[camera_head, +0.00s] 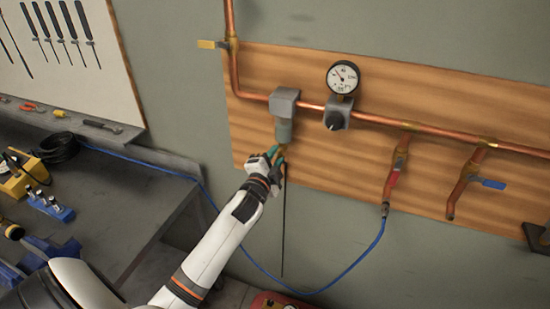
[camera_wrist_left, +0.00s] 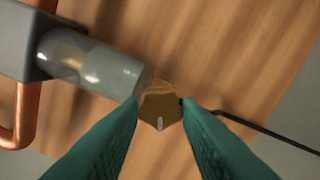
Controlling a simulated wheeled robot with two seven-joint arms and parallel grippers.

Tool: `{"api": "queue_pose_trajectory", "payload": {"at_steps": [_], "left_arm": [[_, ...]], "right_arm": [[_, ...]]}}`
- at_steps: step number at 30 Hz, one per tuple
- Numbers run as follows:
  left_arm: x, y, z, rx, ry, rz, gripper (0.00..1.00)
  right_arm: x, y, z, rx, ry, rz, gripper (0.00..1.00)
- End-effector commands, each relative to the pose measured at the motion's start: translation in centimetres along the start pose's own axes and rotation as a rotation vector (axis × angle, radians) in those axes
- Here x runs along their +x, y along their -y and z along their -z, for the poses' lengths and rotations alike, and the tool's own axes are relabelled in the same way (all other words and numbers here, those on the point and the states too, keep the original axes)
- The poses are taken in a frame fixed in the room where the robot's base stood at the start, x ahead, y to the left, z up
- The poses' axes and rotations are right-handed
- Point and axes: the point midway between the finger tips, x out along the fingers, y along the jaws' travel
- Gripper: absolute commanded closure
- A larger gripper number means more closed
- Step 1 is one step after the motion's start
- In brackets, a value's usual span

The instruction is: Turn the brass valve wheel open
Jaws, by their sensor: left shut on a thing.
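The small brass valve wheel (camera_wrist_left: 160,106) is at the lower end of a grey cylindrical bowl (camera_head: 284,132), which hangs from a grey block on the copper pipe. In the wrist view, a short pale mark shows on the brass. My left gripper (camera_head: 277,157) reaches up from below, its teal fingers shut on the brass wheel. In the wrist view, the left gripper (camera_wrist_left: 160,118) has one fingertip on each side of it. In the head view, the fingers mostly hide the wheel. My right gripper is not in view.
A pressure gauge (camera_head: 343,77) and black knob (camera_head: 334,120) sit right of the bowl on the wooden board (camera_head: 440,85). A thin black tube (camera_head: 284,225) hangs below the gripper. A blue hose (camera_head: 350,268) loops underneath. A cluttered workbench (camera_head: 130,195) stands at left.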

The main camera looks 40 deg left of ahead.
Motion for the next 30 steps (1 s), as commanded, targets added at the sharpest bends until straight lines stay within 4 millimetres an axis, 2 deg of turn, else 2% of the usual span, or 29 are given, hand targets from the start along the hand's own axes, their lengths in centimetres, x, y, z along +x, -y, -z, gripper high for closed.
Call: {"api": "queue_pose_trajectory", "payload": {"at_steps": [6,15,30], "left_arm": [[-0.03,0.25,0.06,-0.200,-0.004,0.004,0.92],[-0.03,0.38,0.05,-0.405,-0.004,0.005,0.92],[-0.04,0.51,0.06,-0.522,-0.005,0.006,0.92]], "right_arm": [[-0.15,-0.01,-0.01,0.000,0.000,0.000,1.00],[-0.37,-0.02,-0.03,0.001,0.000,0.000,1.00],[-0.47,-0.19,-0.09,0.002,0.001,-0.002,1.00]]}}
